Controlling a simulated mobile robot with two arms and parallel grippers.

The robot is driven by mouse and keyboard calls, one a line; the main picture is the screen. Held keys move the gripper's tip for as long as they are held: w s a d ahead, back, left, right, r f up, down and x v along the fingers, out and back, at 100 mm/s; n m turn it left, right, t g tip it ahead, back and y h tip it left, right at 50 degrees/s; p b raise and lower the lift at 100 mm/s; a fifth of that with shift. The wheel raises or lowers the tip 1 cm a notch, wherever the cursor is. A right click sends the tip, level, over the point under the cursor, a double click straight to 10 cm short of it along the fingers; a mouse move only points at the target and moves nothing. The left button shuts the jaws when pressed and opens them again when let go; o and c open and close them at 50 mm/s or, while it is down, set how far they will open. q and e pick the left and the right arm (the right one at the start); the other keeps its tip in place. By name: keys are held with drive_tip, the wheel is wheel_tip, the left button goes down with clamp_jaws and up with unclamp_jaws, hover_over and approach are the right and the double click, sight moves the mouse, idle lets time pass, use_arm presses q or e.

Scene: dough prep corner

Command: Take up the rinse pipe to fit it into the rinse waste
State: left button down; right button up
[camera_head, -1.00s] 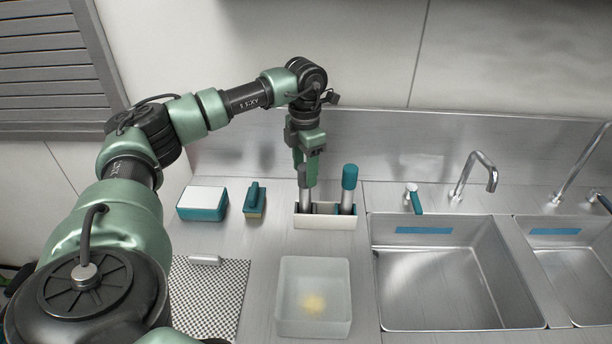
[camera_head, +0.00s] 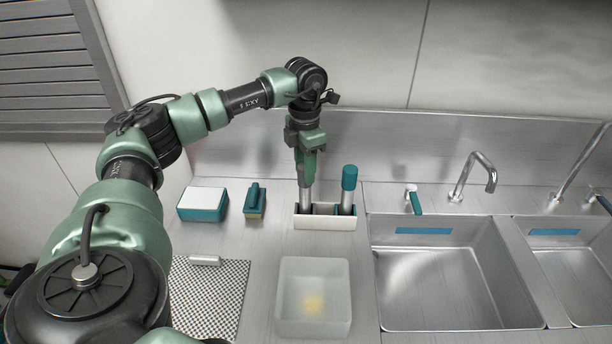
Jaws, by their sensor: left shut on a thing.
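My left gripper (camera_head: 307,178) points down over the white holder (camera_head: 325,222) at the back of the steel counter. It is shut on a grey pipe (camera_head: 306,200) that stands upright in the left part of the holder; the fingers hide the pipe's upper end. A second upright pipe (camera_head: 348,185) with a teal top and grey body stands in the right part of the holder, apart from the gripper. I cannot read any marking that tells which is the rinse pipe. No waste opening can be made out in the sinks. My right gripper is not in view.
A large sink (camera_head: 440,300) with a blue label and a second sink (camera_head: 580,270) lie to the right, with taps behind. A translucent tub (camera_head: 285,330), a teal-and-white box (camera_head: 203,204), a brush (camera_head: 255,201) and a checkered mat (camera_head: 205,300) are on the counter.

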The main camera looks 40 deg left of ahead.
use_arm(q)
drive_tip(key=shift+r+p, duration=0.45)
drive_tip(key=shift+r, duration=0.3)
drive_tip(key=c, duration=2)
unclamp_jaws()
clamp_jaws()
drive_tip(key=shift+r+p, duration=1.65)
drive_tip(key=shift+r, duration=0.4)
